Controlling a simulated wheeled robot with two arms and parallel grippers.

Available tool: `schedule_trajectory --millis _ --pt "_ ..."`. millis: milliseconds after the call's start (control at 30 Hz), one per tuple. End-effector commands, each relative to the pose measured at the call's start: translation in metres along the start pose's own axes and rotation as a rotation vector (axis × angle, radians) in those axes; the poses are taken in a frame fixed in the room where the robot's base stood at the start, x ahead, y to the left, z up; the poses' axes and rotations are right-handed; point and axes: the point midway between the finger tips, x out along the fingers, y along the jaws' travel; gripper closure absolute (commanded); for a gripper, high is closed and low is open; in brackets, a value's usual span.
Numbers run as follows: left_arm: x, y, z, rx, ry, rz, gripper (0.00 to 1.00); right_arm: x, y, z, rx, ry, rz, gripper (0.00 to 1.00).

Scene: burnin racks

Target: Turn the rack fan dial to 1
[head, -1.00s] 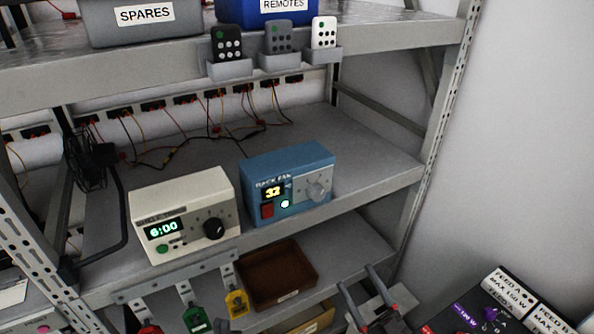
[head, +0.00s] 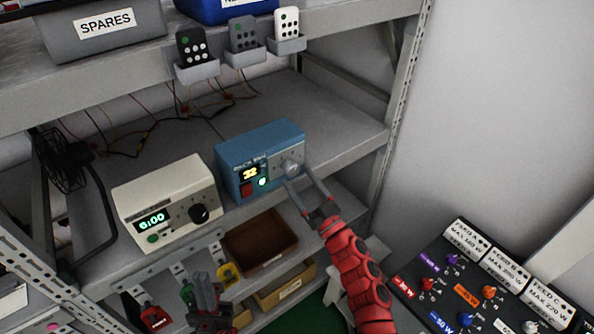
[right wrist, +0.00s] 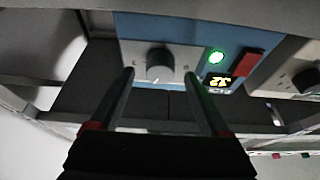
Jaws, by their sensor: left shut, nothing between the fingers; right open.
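The blue rack fan box (head: 262,140) stands on the middle shelf, with a lit display reading 32, a red button and a lit green lamp. Its grey dial (head: 292,167) is on the right of its front face. My right gripper (head: 296,188) is open just in front of the dial. In the right wrist view the picture is upside down, and the dial (right wrist: 159,66) lies between and beyond the open fingertips (right wrist: 160,75); I cannot tell whether they touch it. My left gripper (head: 207,290) is shut and empty, low in front of the shelves.
A cream timer box (head: 160,180) reading 6:00 stands left of the fan box. A brown tray (head: 262,232) lies below. Several remotes hang in holders (head: 245,57) above. A black panel with coloured knobs (head: 480,295) is at the lower right.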

Motion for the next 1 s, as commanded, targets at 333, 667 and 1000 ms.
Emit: schedule_trajectory --millis 333,667,1000 --pt "0.006 0.000 -0.001 0.000 0.000 0.000 1.00 0.020 0.000 0.000 0.000 0.000 -0.001 0.20" --pt "0.006 0.000 -0.001 0.000 0.000 0.000 1.00 0.020 0.000 0.000 -0.001 0.001 -0.001 0.51" --pt "0.006 0.000 -0.001 0.000 0.000 0.000 1.00 0.020 -0.001 0.000 -0.001 0.002 -0.002 1.00"
